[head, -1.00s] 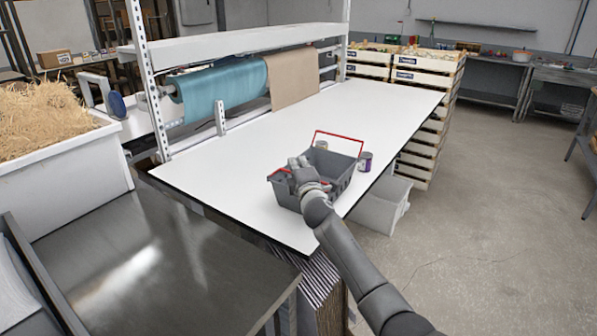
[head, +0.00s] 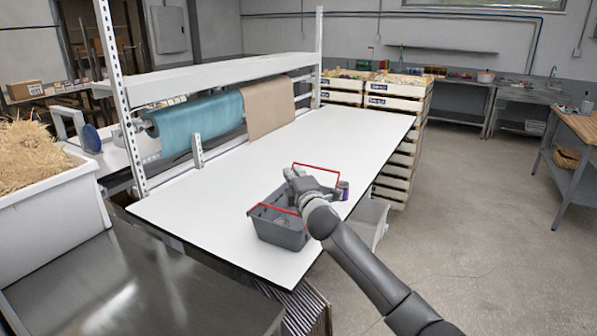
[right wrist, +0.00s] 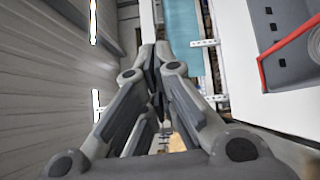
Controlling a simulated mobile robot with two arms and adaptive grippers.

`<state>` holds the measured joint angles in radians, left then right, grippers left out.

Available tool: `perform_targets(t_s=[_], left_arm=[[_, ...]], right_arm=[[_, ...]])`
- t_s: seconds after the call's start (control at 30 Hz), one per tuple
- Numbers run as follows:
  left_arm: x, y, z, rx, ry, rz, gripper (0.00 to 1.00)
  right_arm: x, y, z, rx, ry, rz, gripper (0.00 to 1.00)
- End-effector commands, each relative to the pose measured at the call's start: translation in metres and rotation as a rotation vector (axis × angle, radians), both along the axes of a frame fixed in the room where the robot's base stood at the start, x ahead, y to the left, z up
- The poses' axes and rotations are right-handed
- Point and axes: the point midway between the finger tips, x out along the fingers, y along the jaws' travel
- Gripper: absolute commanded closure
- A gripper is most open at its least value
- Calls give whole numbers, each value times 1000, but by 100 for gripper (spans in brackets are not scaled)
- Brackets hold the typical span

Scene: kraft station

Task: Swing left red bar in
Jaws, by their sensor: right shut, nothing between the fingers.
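A grey basket (head: 278,233) stands on the white table near its front edge. Its left red bar (head: 272,207) shows as a low red line across the left part of the basket, its right end meeting my arm. The right red bar (head: 318,165) stands raised. My right gripper (head: 290,177) is shut and empty above the basket's far side, between the bars; my arm hides part of the basket. In the right wrist view the shut fingertips (right wrist: 154,55) point away from the basket (right wrist: 285,35), where one red bar (right wrist: 262,70) shows at the right. My left gripper is not in view.
The white table (head: 215,195) is clear to the left and back. A blue roll (head: 200,122) and brown paper (head: 268,106) hang behind. Stacked crates (head: 395,130) stand at the far end.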

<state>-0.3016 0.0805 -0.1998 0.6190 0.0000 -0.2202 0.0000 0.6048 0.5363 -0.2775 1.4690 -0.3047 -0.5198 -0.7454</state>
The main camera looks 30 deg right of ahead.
Motion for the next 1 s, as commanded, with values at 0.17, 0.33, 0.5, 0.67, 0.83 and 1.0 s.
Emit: perform_targets(t_s=[0.17, 0.33, 0.5, 0.67, 0.83, 1.0], left_arm=[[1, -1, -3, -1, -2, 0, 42], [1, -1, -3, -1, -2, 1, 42], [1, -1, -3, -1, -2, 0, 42], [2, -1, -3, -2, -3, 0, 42], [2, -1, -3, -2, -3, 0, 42], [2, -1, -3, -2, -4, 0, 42]], right_arm=[[-10, -7, 12, -1, -2, 0, 100], [-13, -8, 15, 0, 1, 0, 100], [-13, -8, 15, 1, 1, 0, 100], [-13, -8, 15, 1, 0, 0, 100], [-14, -6, 11, 8, 5, 1, 100], [-34, 20, -41, 131, 84, 6, 100]])
